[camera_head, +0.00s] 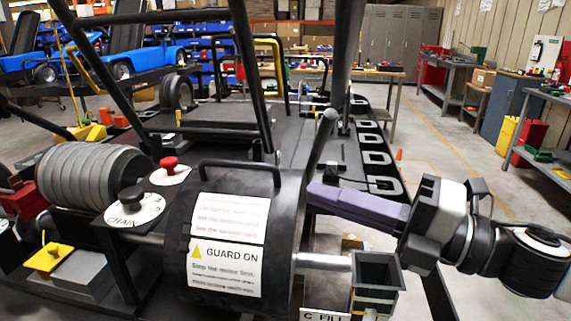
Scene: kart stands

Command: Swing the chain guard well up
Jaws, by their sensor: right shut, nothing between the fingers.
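The chain guard (181,243) is a dark rounded cover in the middle foreground, with a black bar handle (240,164) on top and white labels, one reading "GUARD ON", facing me. It appears to be down. My right gripper (318,193) comes in from the right with its purple fingers shut and empty. Its tips are just right of the guard's upper right edge, by the base of a grey lever with a round knob (329,116). I cannot tell whether they touch. My left gripper is not in view.
Left of the guard are a ribbed grey cylinder (90,180), a red knob (169,163) and a black knob (131,195) by a "CHAIN" plate. A square black funnel (377,270) stands at the lower right. Black frame tubes rise behind. Open floor lies to the right.

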